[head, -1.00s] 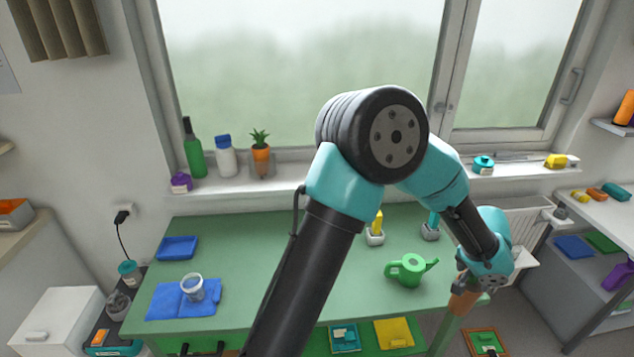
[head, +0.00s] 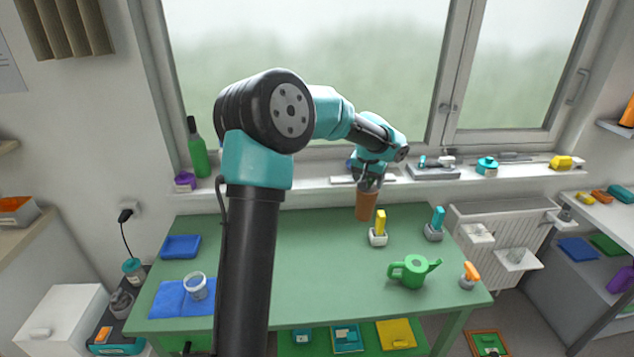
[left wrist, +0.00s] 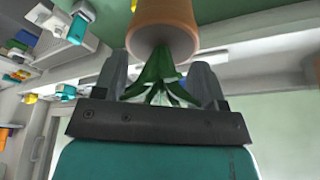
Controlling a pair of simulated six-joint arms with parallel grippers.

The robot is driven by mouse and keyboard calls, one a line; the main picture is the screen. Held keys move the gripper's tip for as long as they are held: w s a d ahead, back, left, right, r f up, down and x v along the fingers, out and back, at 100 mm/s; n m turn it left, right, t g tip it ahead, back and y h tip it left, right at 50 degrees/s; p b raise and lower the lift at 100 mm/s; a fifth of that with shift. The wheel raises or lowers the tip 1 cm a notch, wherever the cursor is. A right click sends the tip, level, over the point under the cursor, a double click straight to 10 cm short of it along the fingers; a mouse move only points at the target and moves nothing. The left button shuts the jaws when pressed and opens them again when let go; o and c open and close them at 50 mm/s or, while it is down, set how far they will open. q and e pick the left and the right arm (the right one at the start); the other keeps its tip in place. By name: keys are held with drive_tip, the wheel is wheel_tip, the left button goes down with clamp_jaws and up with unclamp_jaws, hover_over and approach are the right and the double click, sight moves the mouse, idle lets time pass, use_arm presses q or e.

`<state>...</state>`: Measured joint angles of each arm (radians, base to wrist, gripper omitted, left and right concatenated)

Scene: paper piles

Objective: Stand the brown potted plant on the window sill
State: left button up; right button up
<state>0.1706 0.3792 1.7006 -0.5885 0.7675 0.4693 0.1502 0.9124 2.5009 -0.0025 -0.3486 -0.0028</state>
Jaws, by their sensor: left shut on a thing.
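The brown potted plant (head: 366,207) hangs from my left gripper (head: 369,181), above the back of the green table and in front of the window sill (head: 318,184). The pot looks about upright. In the left wrist view the brown pot (left wrist: 163,28) lies beyond the fingertips. Its green leaves (left wrist: 160,78) are between the two fingers of my left gripper (left wrist: 162,85). The gripper is shut on the plant. My right gripper is not in view.
A green bottle (head: 197,150) and a purple jar (head: 185,181) stand at the sill's left. A grey tray (head: 432,170) and a teal pot (head: 487,166) stand on its right. The green table (head: 330,270) holds a green watering can (head: 413,270). My arm hides part of the sill.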

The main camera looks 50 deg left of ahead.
use_arm(q)
drive_tip(key=s+a+r+n, duration=0.1)
drive_tip(key=s+a+r, duration=0.2)
drive_tip(key=a, duration=0.4)
drive_tip(key=s+a+r+n, duration=0.1)
drive_tip(key=s+a+r, duration=0.1)
drive_tip(key=s+a, duration=0.2)
drive_tip(key=a, duration=0.3)
drive_tip(key=shift+s+a+r, duration=0.2)
drive_tip(key=shift+s+r, duration=0.05)
drive_tip(key=shift+r, duration=0.15)
drive_tip(key=shift+w+a, duration=0.1)
drive_tip(key=w+a+f, duration=0.1)
drive_tip(key=w+a, duration=0.9)
drive_tip(key=a, duration=0.1)
drive_tip(key=shift+w+a+f, duration=0.2)
drive_tip(key=shift+a+f, duration=0.05)
drive_tip(key=shift+a, duration=0.15)
drive_tip(key=shift+f, duration=0.1)
drive_tip(key=shift+f, duration=1.8)
drive_tip(key=o, duration=1.4)
